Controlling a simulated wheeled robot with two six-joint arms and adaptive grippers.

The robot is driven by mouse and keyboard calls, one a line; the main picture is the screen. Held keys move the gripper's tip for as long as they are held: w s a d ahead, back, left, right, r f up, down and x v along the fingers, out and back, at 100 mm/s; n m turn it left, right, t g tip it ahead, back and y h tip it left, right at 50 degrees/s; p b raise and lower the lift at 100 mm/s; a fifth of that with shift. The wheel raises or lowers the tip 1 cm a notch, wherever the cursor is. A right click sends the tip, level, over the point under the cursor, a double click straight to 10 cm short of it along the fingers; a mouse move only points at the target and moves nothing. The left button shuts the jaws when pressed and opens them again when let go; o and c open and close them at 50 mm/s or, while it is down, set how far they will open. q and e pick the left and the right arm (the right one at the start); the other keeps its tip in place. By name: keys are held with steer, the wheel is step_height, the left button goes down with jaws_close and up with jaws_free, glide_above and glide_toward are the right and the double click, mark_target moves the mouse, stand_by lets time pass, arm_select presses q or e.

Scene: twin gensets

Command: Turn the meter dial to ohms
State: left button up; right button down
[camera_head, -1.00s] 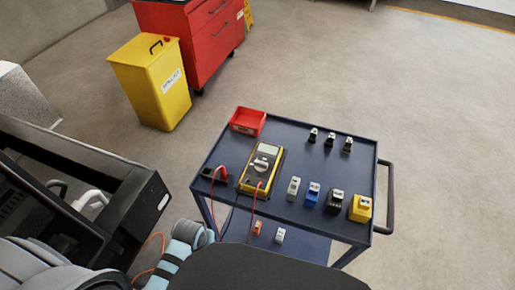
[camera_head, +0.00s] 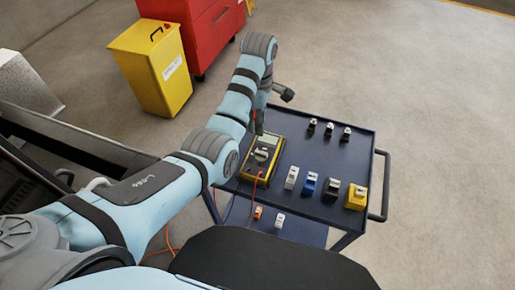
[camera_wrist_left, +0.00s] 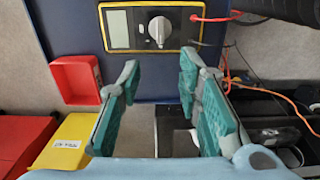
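The yellow-edged multimeter (camera_head: 249,170) lies on the blue cart top in the head view, partly behind my left arm. Its grey dial (camera_head: 261,155) is visible there. In the wrist view, the meter's screen (camera_wrist_left: 118,30) and dial (camera_wrist_left: 159,31) show at the top. The dial's pointer position is too small to read. My left gripper (camera_head: 258,128) points down by the meter's far end in the head view. In the wrist view its teal fingers (camera_wrist_left: 159,76) are wide apart with nothing between them, and the dial lies past the tips, apart from them. My right gripper is not in view.
Red leads (camera_wrist_left: 215,18) run from the meter. Several small blocks, including a blue one (camera_head: 308,184) and a yellow one (camera_head: 356,196), stand on the cart (camera_head: 330,160). A red bin (camera_wrist_left: 76,80) shows in the wrist view. A yellow waste bin (camera_head: 148,70) stands behind.

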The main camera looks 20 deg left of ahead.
mark_target(258, 151)
arm_select(q)
step_height(258, 151, down, 14)
steer(key=b, duration=0.3)
steer(key=shift+a, duration=0.1)
steer(key=shift+r, duration=0.1)
jaws_close()
